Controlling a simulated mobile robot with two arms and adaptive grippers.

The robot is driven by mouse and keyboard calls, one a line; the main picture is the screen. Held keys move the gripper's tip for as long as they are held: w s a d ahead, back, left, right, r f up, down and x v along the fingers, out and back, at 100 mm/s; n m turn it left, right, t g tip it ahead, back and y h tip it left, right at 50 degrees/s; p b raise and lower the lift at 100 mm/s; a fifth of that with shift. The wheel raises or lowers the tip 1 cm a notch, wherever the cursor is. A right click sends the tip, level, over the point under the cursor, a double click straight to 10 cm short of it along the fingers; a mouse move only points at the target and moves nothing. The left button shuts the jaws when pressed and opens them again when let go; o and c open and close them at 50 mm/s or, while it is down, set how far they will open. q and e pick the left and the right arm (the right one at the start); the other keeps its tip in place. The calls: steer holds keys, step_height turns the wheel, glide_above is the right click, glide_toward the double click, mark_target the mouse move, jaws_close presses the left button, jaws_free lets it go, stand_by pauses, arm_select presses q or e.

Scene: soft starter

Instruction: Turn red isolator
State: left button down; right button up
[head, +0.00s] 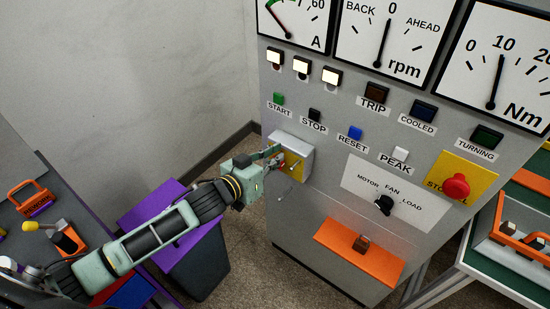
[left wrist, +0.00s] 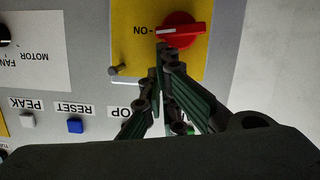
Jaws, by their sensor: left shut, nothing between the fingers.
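The red isolator is a round red knob (left wrist: 180,29) with a white pointer line on a yellow plate (left wrist: 124,48). In the left wrist view, which is upside down, the white line points at the ON label (left wrist: 143,30). In the head view the yellow plate (head: 294,174) sits on a grey box (head: 306,157) at the panel's left edge, and the knob is mostly hidden by my gripper. My left gripper (head: 277,154) is shut and empty, its fingertips (left wrist: 165,48) right at the knob's edge. I cannot tell whether they touch it. My right gripper is not in view.
A small metal pin (left wrist: 118,70) sticks out of the yellow plate. The START (head: 279,98), STOP (head: 314,115) and RESET (head: 355,132) buttons are just above the isolator box. A red stop button (head: 456,187) is further right. A purple-rimmed bin (head: 190,262) stands below my left arm.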

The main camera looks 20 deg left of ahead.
arm_select(q)
steer(key=shift+s+d+f+m, duration=0.15)
steer(key=shift+d+f+m, duration=0.15)
steer(key=shift+f+m, duration=0.15)
steer(key=shift+s+d+f+m+p, duration=0.1)
steer(key=shift+s+d+m+p, duration=0.1)
steer(key=shift+m+p, duration=0.2)
steer(key=shift+f+y, duration=0.15)
steer(key=shift+y, duration=0.15)
